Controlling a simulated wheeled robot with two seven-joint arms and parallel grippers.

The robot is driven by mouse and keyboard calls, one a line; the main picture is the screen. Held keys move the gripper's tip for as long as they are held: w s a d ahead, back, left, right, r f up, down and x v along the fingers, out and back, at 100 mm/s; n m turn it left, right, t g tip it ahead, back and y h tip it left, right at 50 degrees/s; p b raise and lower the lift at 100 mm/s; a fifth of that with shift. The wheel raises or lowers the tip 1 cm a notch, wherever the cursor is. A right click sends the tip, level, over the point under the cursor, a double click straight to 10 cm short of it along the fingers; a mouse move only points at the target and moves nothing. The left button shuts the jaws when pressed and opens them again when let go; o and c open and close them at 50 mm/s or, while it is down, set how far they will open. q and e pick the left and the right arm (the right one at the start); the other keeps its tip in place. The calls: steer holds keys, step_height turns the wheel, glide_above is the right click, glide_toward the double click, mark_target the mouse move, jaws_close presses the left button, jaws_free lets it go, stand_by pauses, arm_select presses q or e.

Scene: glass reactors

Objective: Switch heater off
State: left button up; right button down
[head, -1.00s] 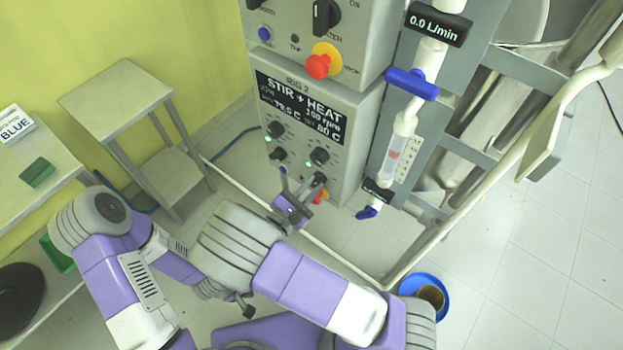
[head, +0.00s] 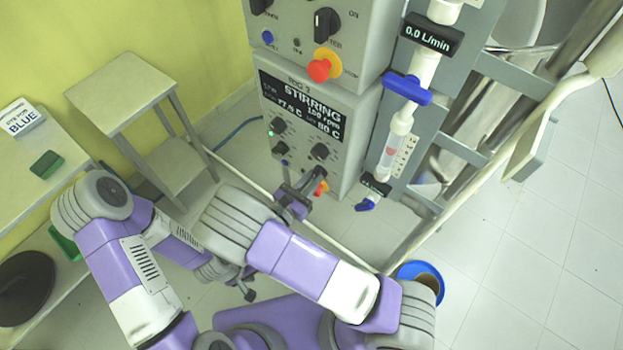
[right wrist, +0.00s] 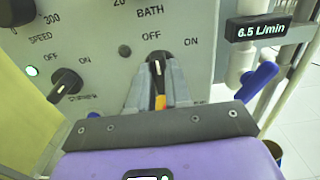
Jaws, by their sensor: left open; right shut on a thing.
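The heater switch (right wrist: 156,68) is a dark knob with a white mark, under the BATH dial in the right wrist view. Its mark points up toward OFF. My right gripper (right wrist: 158,92) is shut on this knob. In the head view the right gripper (head: 314,180) is at the lower right of the panel, and its fingers hide the knob. The lamp (right wrist: 124,50) beside the switch is dark. The display (head: 302,104) reads STIRRING. My left gripper (head: 249,293) is open and empty, low in front of the rig.
The stirrer switch (right wrist: 68,82) is left of the heater switch, with a green lamp (right wrist: 32,70) above it. A red button (head: 321,187) is close to my right gripper. A flow tube with blue valves (head: 407,89) stands to the right. A small table (head: 122,88) stands left.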

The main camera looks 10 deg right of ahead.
mark_target(317, 156)
steer(key=c, duration=1.1)
jaws_free()
steer(key=shift+o, duration=0.2)
step_height(317, 156, up, 10)
steer(key=shift+r+p, duration=0.1)
steer(key=shift+p, duration=1.1)
steer(key=shift+s, duration=0.1)
